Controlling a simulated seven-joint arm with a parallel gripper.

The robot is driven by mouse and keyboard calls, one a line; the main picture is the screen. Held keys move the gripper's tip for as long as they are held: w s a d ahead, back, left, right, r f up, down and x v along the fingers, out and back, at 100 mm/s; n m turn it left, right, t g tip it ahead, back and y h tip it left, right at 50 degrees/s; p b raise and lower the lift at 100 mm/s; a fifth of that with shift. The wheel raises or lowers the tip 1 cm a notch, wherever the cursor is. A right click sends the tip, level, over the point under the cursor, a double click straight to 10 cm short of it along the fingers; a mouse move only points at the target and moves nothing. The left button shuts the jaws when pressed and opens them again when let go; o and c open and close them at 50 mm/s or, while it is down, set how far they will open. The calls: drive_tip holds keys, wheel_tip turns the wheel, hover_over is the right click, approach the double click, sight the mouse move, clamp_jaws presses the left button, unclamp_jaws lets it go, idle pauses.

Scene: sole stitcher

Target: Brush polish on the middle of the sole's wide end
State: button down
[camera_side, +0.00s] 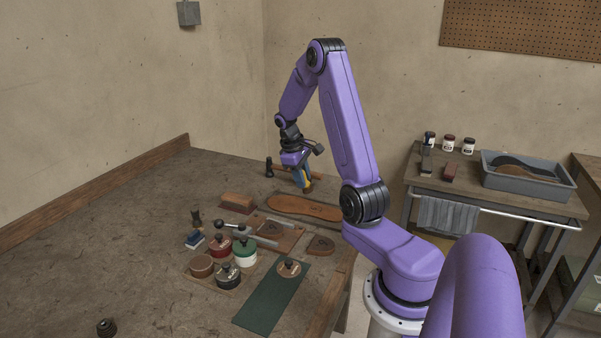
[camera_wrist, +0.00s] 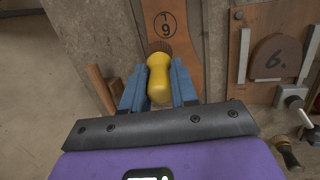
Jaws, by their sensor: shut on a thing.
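The tan leather sole (camera_side: 290,204) lies flat near the far right edge of the bench. In the wrist view part of the sole (camera_wrist: 184,16) shows, with a dark mark in a circle near the top. My gripper (camera_side: 305,183) is above the sole, pointing down. In the wrist view its blue fingers (camera_wrist: 159,88) are shut on the yellow handle of a brush (camera_wrist: 159,80). The brown bristles (camera_wrist: 158,47) overlap the sole in the picture. I cannot tell whether they touch it. The brush and fingers hide part of the sole.
Red (camera_side: 219,248) and green (camera_side: 244,255) tins stand nearer the camera, by a dark green mat (camera_side: 268,302). The left bench is mostly clear. A grey tray (camera_side: 530,183) stands on the side table.

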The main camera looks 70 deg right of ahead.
drive_tip(key=shift+f, duration=2.4)
drive_tip(key=shift+w+f, duration=0.25)
drive_tip(key=shift+w, duration=0.25)
drive_tip(key=shift+w+f, duration=0.2)
drive_tip(key=shift+w, duration=4.4)
drive_tip(key=shift+s, duration=5)
drive_tip(key=shift+s+a, duration=0.15)
drive_tip(key=shift+a, duration=0.1)
drive_tip(key=shift+w, duration=5.05)
drive_tip(key=shift+s+d+r, duration=0.1)
drive_tip(key=shift+s+r, duration=0.05)
drive_tip(key=shift+s, duration=4.9)
drive_tip(key=shift+r, duration=3.85)
